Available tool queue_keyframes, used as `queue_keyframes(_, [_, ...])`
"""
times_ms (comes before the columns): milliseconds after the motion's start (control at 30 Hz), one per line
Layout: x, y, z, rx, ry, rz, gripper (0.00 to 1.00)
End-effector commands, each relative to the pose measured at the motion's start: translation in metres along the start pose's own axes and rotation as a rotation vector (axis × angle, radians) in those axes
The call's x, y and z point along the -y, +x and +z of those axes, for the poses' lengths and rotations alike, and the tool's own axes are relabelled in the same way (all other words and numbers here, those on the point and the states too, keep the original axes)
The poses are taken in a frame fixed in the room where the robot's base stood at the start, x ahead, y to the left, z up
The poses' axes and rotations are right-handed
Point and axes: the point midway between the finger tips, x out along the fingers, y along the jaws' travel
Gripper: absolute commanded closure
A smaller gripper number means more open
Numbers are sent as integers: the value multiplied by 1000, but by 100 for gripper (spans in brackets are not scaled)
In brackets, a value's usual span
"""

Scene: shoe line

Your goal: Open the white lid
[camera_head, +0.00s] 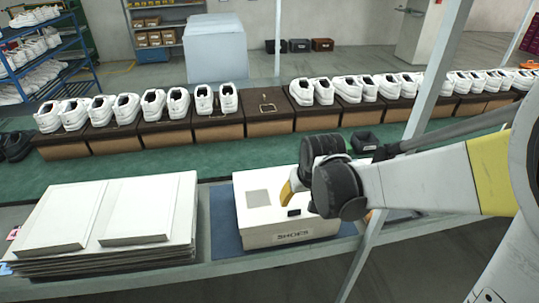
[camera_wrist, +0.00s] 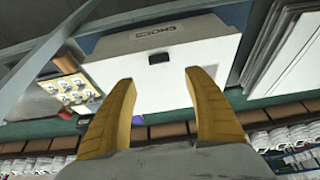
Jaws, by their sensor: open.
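The white shoe box (camera_head: 285,237) stands on a blue mat on the bench, with "SHOES" printed on its front. Its white lid (camera_head: 258,215) lies flat and looks closed, with a grey square and a small black tab or slot near the front edge. The lid also shows in the wrist view (camera_wrist: 160,95), with the black mark near its far edge. My gripper (camera_head: 298,204) hangs over the right part of the lid and hides some of it. In the wrist view its two yellow fingers (camera_wrist: 160,78) are wide apart with nothing between them, pointing towards the black mark.
Stacked white flat panels (camera_head: 105,225) lie left of the box. Behind, a row of white shoes on brown boxes (camera_head: 115,138) runs along the green belt (camera_head: 80,175). A grey metal post (camera_head: 375,235) stands close right of the box. A dark box (camera_head: 364,142) sits behind my gripper.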

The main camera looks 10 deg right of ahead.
Motion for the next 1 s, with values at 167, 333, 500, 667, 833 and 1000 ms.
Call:
queue_keyframes(167, [0,24,1,2,0,0,39])
queue_keyframes(333, [0,60,1,1,0,0,39])
queue_keyframes(500, [0,90,1,1,0,0,39])
queue_keyframes(667, [0,105,0,1,0,0,39])
queue_keyframes(833, [0,109,0,1,0,0,39])
queue_keyframes(1000, [0,108,0,1,0,0,39])
